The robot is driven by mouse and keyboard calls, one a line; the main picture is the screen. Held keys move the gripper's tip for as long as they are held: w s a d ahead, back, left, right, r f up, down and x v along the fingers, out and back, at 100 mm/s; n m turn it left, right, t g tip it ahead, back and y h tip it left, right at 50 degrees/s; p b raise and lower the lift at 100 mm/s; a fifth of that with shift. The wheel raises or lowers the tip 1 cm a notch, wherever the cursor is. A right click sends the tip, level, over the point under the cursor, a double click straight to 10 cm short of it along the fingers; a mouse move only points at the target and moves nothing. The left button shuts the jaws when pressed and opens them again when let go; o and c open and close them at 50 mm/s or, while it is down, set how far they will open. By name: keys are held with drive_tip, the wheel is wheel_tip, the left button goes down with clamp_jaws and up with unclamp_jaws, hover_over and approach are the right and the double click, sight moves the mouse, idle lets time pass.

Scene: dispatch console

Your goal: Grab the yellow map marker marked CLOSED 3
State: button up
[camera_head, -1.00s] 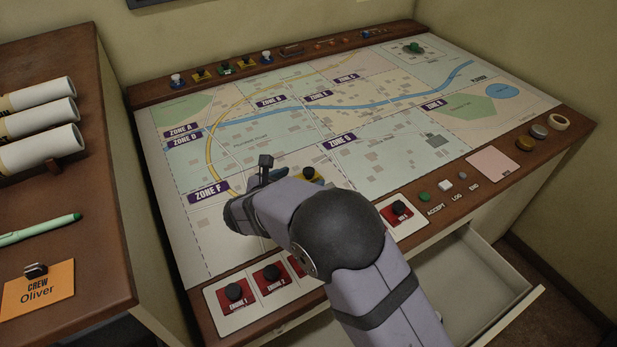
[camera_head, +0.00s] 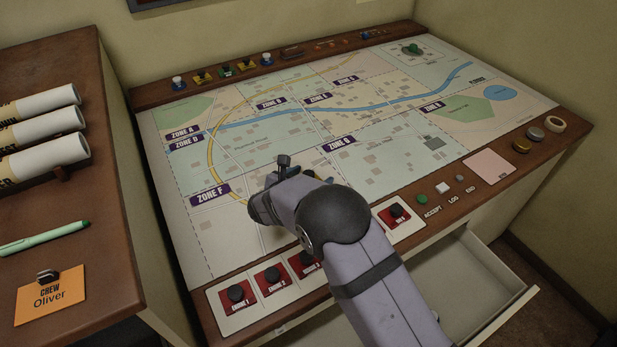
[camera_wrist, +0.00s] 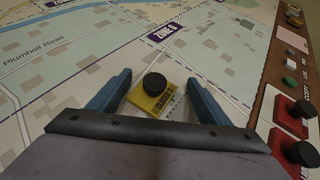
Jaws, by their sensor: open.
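A yellow map marker (camera_wrist: 150,103) with a round black knob lies on the map below Zone G. In the wrist view it sits between the two blue fingers of my gripper (camera_wrist: 158,78), which are open with a gap on each side of it. Dark lettering shows on its near edge but is too small to read surely. In the head view my arm hides nearly all of this marker and the fingers. Two other yellow markers, a left one (camera_head: 202,77) and a right one (camera_head: 246,71), stand on the back ledge.
Red engine markers (camera_head: 271,277) sit on a white strip along the front edge, with another red marker (camera_head: 396,214) right of my arm. Buttons and a pink pad (camera_head: 489,167) line the front ledge. An open drawer (camera_head: 470,285) juts out below. The map around the marker is clear.

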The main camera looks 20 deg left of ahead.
sight(311, 175)
drive_tip(key=shift+w+f, duration=0.1)
drive_tip(key=shift+w, duration=0.05)
drive_tip(key=c, duration=1.3)
drive_tip(key=shift+c, duration=0.8)
drive_tip(key=shift+f, duration=0.1)
drive_tip(key=shift+r, duration=0.65)
clamp_jaws()
wheel_tip(311, 175, up, 9)
drive_tip(key=shift+b, duration=0.75)
